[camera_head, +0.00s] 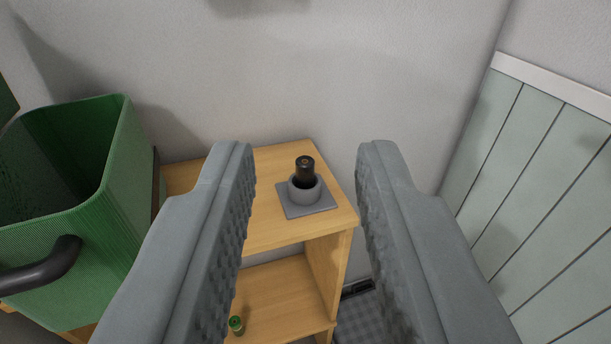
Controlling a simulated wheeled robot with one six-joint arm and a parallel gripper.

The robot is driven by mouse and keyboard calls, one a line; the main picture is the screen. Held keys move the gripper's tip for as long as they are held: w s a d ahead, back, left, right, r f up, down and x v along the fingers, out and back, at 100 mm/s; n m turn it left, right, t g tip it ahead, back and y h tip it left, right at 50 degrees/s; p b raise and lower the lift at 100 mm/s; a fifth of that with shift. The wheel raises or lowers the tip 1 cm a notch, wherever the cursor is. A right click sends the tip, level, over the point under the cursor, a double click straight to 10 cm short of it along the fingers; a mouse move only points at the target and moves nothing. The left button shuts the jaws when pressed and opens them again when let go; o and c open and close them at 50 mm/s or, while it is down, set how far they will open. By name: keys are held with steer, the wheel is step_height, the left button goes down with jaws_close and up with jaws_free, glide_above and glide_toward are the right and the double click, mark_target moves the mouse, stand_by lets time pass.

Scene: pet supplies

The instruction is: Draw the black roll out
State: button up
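The black roll (305,168) stands upright in a round grey holder (306,190) with a flat square base. The holder sits on the top of a wooden shelf unit (270,229), near its right end. The lower part of the roll is hidden inside the holder. My gripper (307,160) is open and empty, with one finger on each side of the picture. The roll and holder show in the gap between the fingers, farther off, and neither finger touches them.
A green ribbed bin (118,190) with a dark handle (45,268) stands at the left. A small green roll (236,325) is on the lower shelf. A grey wall is behind the unit, and pale green panelling (540,170) is at the right.

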steer(key=o, duration=0.5)
steer(key=m+g, duration=0.5)
steer(key=g, duration=1.2)
glide_above(305, 160)
step_height(305, 160, down, 3)
step_height(305, 160, down, 17)
steer(key=shift+f, duration=0.1)
steer(key=c, duration=1.1)
steer(key=shift+r, duration=3.1)
